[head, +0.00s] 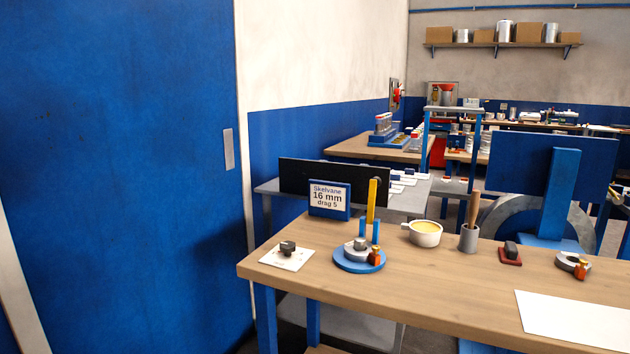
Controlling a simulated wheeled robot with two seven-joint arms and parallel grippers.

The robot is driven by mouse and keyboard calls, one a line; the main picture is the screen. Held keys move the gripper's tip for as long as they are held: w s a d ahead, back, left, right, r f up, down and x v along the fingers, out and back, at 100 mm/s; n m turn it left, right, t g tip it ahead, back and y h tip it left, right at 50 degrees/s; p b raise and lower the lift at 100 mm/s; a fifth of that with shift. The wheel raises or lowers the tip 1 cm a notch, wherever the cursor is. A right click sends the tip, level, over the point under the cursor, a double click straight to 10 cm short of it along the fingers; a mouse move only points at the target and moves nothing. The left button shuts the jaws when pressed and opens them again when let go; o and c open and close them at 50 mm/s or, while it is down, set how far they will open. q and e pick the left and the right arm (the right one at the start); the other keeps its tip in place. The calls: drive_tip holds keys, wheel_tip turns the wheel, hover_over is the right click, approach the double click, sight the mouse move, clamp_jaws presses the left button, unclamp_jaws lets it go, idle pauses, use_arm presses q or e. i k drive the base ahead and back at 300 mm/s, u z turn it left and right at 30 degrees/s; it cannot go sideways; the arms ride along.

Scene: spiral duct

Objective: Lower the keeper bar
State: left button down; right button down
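The keeper bar, which I take to be the yellow bar (372,201), stands upright on a round blue fixture (345,263) on the near wooden workbench. Two short blue posts (363,232) rise from the fixture by the bar's lower end. A grey metal part (354,251) sits on the fixture, with a small orange-red piece (376,256) at its right side. Neither of my grippers shows in the head view.
On the workbench (440,290) stand a sign (329,197), a white card with a dark block (287,252), a cup (425,233), a grey holder (468,238), a red-based block (510,253) and a grey ring (572,264). The bench's front middle is clear. A blue door (110,170) is left.

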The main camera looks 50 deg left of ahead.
sight(375, 182)
drive_tip(key=u, duration=0.85)
drive_tip(key=i, duration=0.5)
